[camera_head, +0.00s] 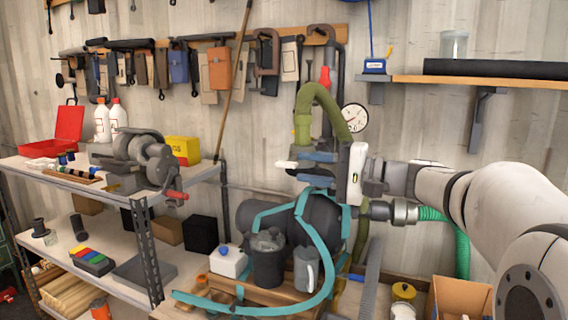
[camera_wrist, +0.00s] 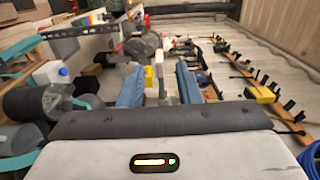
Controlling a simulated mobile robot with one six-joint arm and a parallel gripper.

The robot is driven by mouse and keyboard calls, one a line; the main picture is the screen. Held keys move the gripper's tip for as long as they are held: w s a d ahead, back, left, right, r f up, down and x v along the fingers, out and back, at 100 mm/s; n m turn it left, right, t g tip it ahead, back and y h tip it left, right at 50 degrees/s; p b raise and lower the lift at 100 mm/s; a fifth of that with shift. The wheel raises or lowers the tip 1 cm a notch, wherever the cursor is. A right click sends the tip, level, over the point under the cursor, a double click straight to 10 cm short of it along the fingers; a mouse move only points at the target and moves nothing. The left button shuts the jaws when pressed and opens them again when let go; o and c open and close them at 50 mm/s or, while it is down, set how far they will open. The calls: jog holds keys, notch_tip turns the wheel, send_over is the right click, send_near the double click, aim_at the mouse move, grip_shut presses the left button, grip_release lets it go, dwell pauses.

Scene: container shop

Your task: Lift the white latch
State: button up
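A small white piece (camera_head: 286,165), which looks like the white latch, shows just left of my fingertips in the head view, above the dark tank with teal straps (camera_head: 322,214). In the wrist view a narrow pale piece (camera_wrist: 159,64) shows in the gap between the fingers; I take it for the same latch. My gripper (camera_head: 300,168) is level and points left, with its blue fingers apart. The wrist view also shows the fingers (camera_wrist: 159,84) open, with space between them. I cannot tell whether either finger touches the latch. Its mounting is hidden.
A green hose (camera_head: 318,96) arches close behind my gripper, near a round gauge (camera_head: 354,118). A dark bucket (camera_head: 268,268) and a grey jug (camera_head: 306,270) stand below. A metal shelf (camera_head: 60,180) with a grey machine is at left. Tools hang along the wall.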

aim_at(276, 164)
jog(key=p+x, duration=0.1)
jog(key=x, duration=0.6)
jog(key=shift+a+f+p, duration=0.1)
jog(key=shift+a+p, duration=0.05)
jog(key=shift+p, duration=0.2)
jog(key=shift+c, duration=0.2)
grip_shut()
